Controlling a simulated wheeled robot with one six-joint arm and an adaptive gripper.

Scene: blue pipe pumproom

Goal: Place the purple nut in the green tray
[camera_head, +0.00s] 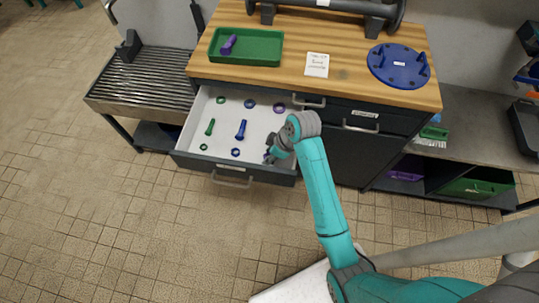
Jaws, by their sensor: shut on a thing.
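The green tray (270,62) lies on the wooden worktop at the upper left, with a purple bolt (228,45) in it. My gripper (270,153) is low over the right front part of the open drawer. It is shut on a small purple thing at its fingertips, which looks like the purple nut (267,157). The nut is mostly hidden by the fingers, and I cannot tell whether it touches the drawer floor.
The open drawer (218,127) holds a green bolt (210,127), a blue bolt (241,130), a purple ring (279,107) and several other green and blue rings or nuts. A label card (317,64) and blue flange (399,66) lie on the worktop (345,80), right of the tray.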

